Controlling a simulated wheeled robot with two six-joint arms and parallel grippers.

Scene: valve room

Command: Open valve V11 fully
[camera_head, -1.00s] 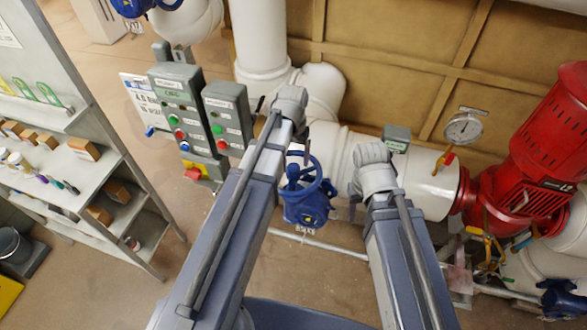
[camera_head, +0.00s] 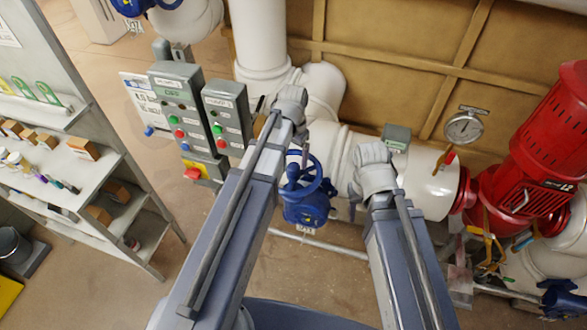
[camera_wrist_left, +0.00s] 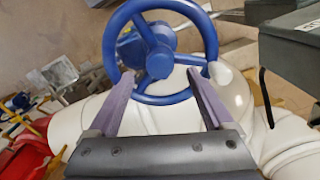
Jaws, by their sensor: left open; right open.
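A blue handwheel valve (camera_head: 307,200) sits on the white pipe between my two arms in the head view. A small tag (camera_head: 305,228) hangs below it, too small to read for sure. My left gripper (camera_head: 304,152) is at the top of the wheel, mostly hidden behind its own wrist. In the left wrist view, the handwheel (camera_wrist_left: 160,62) fills the upper middle. The two open fingers of the left gripper (camera_wrist_left: 160,82) reach to the lower rim, one on each side; I cannot tell if they touch it. My right gripper (camera_head: 353,196) is right of the wheel, mostly hidden by its arm.
Two grey push-button boxes (camera_head: 180,108) stand left of my left arm. A shelf (camera_head: 95,165) with small items is further left. A red motor (camera_head: 545,140) and a pressure gauge (camera_head: 463,128) are on the right. Another blue valve (camera_head: 133,6) is at the top left.

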